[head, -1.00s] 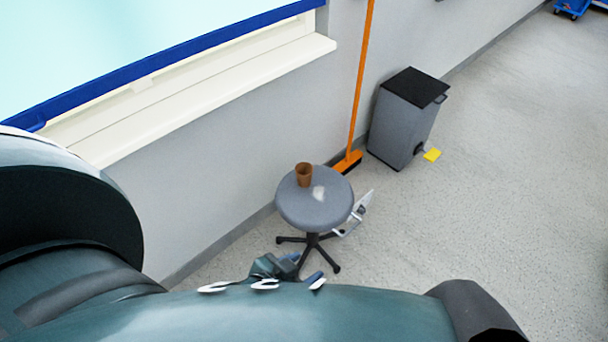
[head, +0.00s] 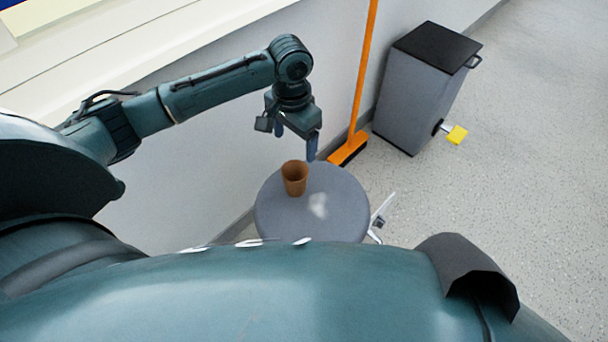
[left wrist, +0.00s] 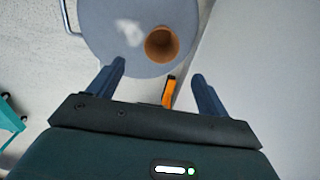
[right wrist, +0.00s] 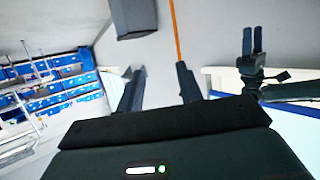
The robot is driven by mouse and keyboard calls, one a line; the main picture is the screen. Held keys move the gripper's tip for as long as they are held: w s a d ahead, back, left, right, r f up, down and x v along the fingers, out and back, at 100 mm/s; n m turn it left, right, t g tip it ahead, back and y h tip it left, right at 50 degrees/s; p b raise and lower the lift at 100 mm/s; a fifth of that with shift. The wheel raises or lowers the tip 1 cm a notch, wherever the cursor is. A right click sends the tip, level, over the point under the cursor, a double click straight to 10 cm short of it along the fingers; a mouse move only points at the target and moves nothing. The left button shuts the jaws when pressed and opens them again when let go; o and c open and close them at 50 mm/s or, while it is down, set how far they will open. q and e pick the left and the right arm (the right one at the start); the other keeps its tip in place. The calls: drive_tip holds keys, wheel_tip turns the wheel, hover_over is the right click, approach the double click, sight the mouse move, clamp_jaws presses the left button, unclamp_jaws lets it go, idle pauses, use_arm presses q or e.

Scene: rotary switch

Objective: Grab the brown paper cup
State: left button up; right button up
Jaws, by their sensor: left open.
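The brown paper cup (head: 295,180) stands upright on the round grey stool seat (head: 335,215), near its back left side. It also shows in the left wrist view (left wrist: 162,46), seen from above into its mouth. My left gripper (head: 296,145) is above and just behind the cup in the head view. Its fingers (left wrist: 160,78) point down, spread and empty, and the cup lies beyond the tips, apart from them. My right gripper (right wrist: 159,75) shows only in its own wrist view, fingers apart with nothing between them, away from the cup.
An orange broom (head: 362,90) leans at the wall behind the stool. The wall is close on the left. Open floor (head: 530,180) lies to the right.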

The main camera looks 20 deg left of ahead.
use_arm(q)
wheel_tip(320, 180, down, 12)
drive_tip(key=b, duration=0.5)
drive_tip(key=shift+a+f, duration=0.15)
drive_tip(key=shift+f, duration=0.25)
use_arm(e)
drive_tip(key=shift+w+a+f+n+t+y, duration=0.7)
drive_tip(key=shift+f+n+t+y, duration=0.1)
drive_tip(key=shift+t, duration=0.4)
use_arm(q)
drive_tip(key=c, duration=1.1)
